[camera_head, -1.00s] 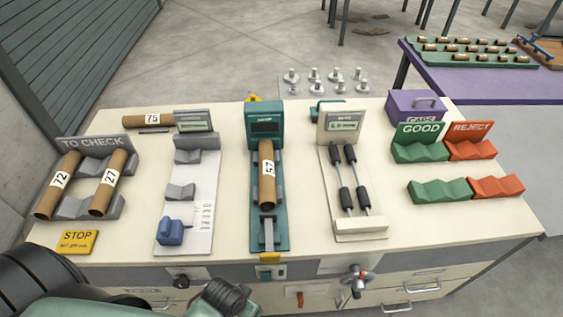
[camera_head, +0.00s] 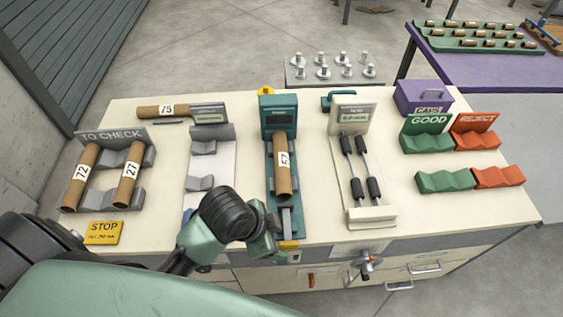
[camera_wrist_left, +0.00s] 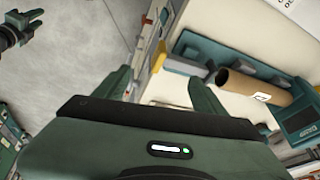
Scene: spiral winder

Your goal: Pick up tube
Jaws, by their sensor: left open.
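A brown cardboard tube labelled 57 (camera_head: 283,160) lies in the teal device (camera_head: 275,112) at the middle of the bench. It also shows in the left wrist view (camera_wrist_left: 250,88), resting in its teal cradle. My left gripper (camera_head: 262,228) is at the bench's front edge, in front of and lower left of that tube. In the left wrist view its fingers (camera_wrist_left: 160,92) are apart with nothing between them. Tubes 72 (camera_head: 80,175) and 27 (camera_head: 128,172) lie on the TO CHECK rack. Tube 75 (camera_head: 163,111) lies at the back. A dark jaw-like part, perhaps my right gripper, shows upper left (camera_wrist_left: 22,30).
My left arm hides part of the grey gauge (camera_head: 200,183). A device with two black-roller rods (camera_head: 370,215) stands right of the teal one. Green GOOD (camera_head: 427,141) and red REJECT (camera_head: 476,138) cradles are at the right. A yellow STOP plate (camera_head: 104,232) lies front left.

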